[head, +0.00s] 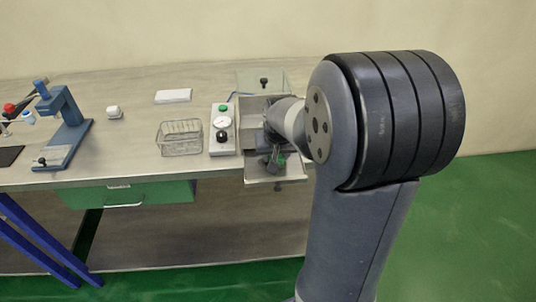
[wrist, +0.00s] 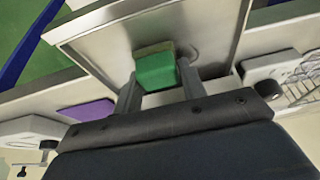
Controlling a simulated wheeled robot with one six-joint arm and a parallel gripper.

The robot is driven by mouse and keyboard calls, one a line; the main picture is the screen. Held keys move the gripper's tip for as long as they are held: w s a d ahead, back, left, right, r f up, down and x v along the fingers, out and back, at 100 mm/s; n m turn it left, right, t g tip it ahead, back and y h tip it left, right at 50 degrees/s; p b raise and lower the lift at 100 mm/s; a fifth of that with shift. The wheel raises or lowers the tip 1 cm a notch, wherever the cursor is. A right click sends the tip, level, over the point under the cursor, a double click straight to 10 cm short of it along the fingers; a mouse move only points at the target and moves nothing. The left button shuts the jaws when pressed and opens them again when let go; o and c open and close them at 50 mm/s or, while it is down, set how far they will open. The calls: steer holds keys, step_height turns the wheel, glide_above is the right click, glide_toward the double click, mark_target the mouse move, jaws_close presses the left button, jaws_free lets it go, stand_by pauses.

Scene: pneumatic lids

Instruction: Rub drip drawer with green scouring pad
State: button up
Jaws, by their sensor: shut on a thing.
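The drip drawer (head: 290,181) is a shallow grey metal tray pulled out at the bench's front edge, below an open grey box. In the wrist view the drawer (wrist: 100,42) fills the upper middle, with its rim showing. My gripper (wrist: 160,85) is shut on the green scouring pad (wrist: 156,70), a green block with a yellowish-tan layer on its far side. The pad is over the drawer's floor; I cannot tell whether it touches it. In the head view my gripper (head: 274,160) is over the drawer, partly hidden by my arm.
Left of the grey box (head: 250,115) stands a control box (head: 222,142) with a gauge and a green button. Further left are a wire basket (head: 180,148), a white block (head: 173,96) and a blue press (head: 68,132). A purple piece (wrist: 88,111) shows in the wrist view.

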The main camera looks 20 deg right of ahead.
mark_target(290, 158)
steer(key=shift+s+d, duration=0.2)
steer(key=shift+d, duration=0.5)
steer(key=shift+s+d, duration=0.25)
steer(key=shift+d, duration=0.4)
steer(key=shift+s+d, duration=0.2)
steer(key=shift+d, duration=0.5)
step_height(290, 158, up, 4)
steer(key=p, duration=0.3)
steer(key=shift+d+f, duration=0.15)
steer(key=shift+r+p, duration=0.85)
steer(key=shift+r, duration=0.35)
steer(key=shift+r, duration=0.1)
step_height(290, 158, up, 3)
steer(key=shift+f+p, duration=0.1)
steer(key=shift+p, duration=1.05)
